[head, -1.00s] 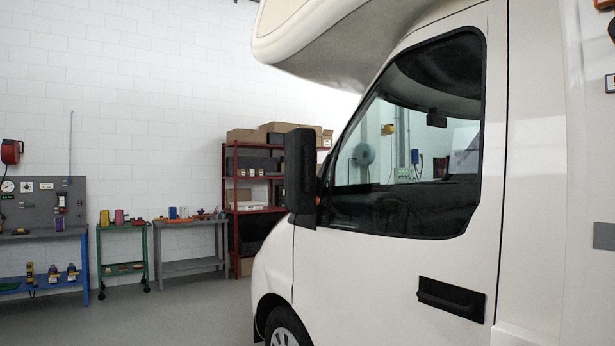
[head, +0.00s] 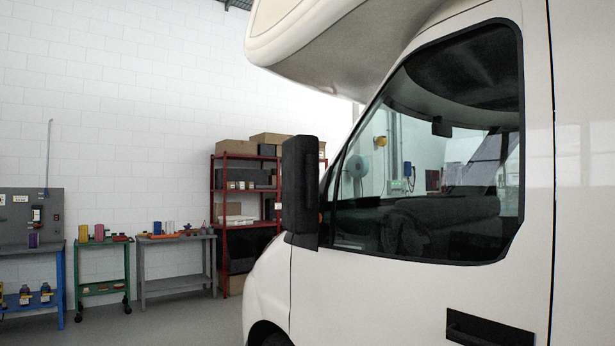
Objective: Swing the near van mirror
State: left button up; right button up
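The near van mirror (head: 300,190) is a tall black housing at the front edge of the cab door window. It stands out from the white van (head: 400,290) on a short black mount, upright, with its broad side towards me. Its glass face cannot be made out. The cab door has a dark side window (head: 440,220) and a black door handle (head: 488,330) at the lower right. Neither of my grippers shows in the head view.
A red shelf rack (head: 218,235) with boxes stands behind the mirror against the white wall. A grey bench (head: 176,285), a green trolley (head: 103,286) and a blue workbench (head: 60,290) stand to the left. The overcab (head: 300,40) juts out above. Grey floor lies open left of the van.

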aim_at(301, 152)
jog(key=i+j, duration=0.2)
jog(key=i, duration=0.25)
jog(key=i+j, duration=0.25)
jog(key=i, duration=0.2)
jog(key=i+j+z, duration=0.1)
jog(key=i, duration=0.3)
jog(key=j, duration=0.1)
